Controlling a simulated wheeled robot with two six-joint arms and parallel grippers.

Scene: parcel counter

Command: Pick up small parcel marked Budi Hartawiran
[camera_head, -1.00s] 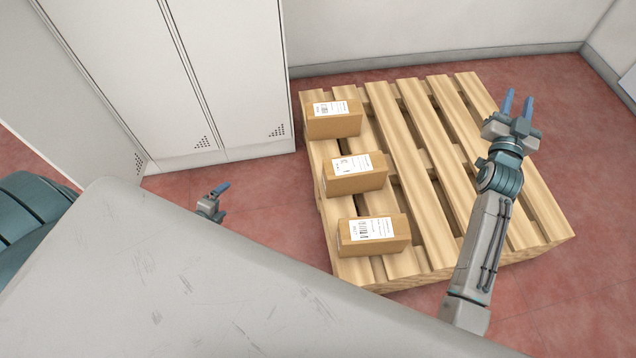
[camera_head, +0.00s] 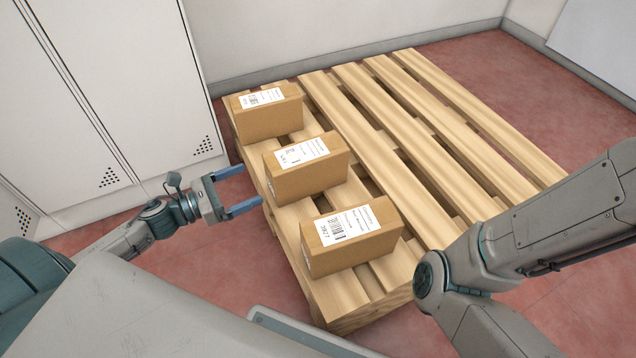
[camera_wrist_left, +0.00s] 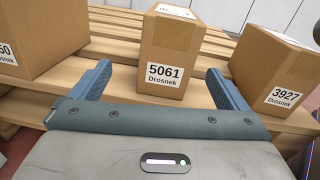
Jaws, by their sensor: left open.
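Three brown cardboard parcels with white labels stand in a row along the left side of a wooden pallet: a far one (camera_head: 270,119), a middle one (camera_head: 306,177) and a near one (camera_head: 352,248). No name Budi Hartawiran is readable. In the left wrist view the middle parcel (camera_wrist_left: 171,40) reads "5061 Drosnek", the right one (camera_wrist_left: 268,65) "3927 Drosnek"; the left one (camera_wrist_left: 45,35) is cut off. My left gripper (camera_head: 252,186) is open and empty left of the middle parcel, fingers pointing toward it; its two fingers also show in the wrist view (camera_wrist_left: 158,70). My right gripper is out of view.
The pallet (camera_head: 420,135) is bare right of the parcels. White lockers (camera_head: 110,90) stand at the left, close to the far parcel. A wall (camera_head: 340,30) is behind. My right arm's links cover the right side over the pallet.

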